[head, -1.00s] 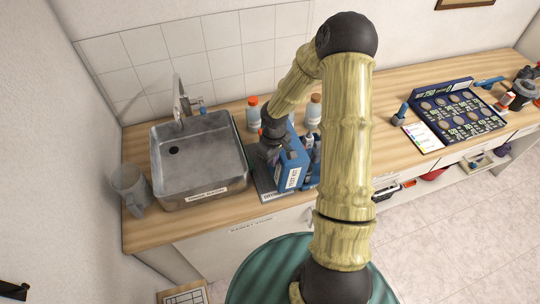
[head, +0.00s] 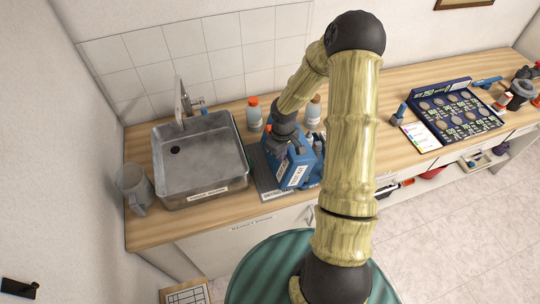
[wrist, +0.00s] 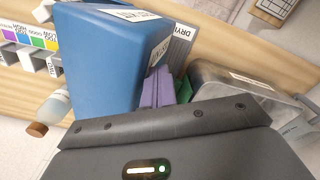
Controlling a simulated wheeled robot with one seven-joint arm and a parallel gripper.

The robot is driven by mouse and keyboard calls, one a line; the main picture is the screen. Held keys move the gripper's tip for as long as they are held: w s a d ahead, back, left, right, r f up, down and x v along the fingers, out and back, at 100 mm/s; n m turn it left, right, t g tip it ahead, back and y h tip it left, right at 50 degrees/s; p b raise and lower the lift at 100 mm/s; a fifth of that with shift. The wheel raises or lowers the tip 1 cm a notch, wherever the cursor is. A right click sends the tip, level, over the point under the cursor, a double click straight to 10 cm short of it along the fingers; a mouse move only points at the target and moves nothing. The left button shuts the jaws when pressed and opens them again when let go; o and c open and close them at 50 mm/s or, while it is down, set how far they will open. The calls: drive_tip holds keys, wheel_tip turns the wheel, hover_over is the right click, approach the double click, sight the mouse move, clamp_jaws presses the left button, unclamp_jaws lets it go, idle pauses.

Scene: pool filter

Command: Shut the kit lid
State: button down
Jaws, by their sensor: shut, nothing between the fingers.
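The blue kit (head: 298,174), with a white label on its front, stands at the counter's front edge.
A grey drying mat (head: 266,181) lies left of the kit, and a metal sink (head: 203,160) is beyond it. Bottles with orange caps (head: 254,114) stand behind. A clear jug (head: 134,186) is far left.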

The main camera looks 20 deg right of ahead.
drive_tip(key=shift+d+r+p, duration=0.25)
drive_tip(key=shift+d+p, duration=0.05)
drive_tip(key=shift+d, duration=0.2)
drive_tip(key=shift+d+r+p, duration=0.2)
drive_tip(key=shift+d+p, duration=0.1)
drive_tip(key=shift+d, duration=0.5)
drive_tip(key=shift+d+r+p, duration=0.25)
drive_tip(key=shift+d+p, duration=0.55)
drive_tip(key=shift+d, duration=0.6)
drive_tip(key=shift+d+p, duration=0.6)
drive_tip(key=shift+d, duration=0.85)
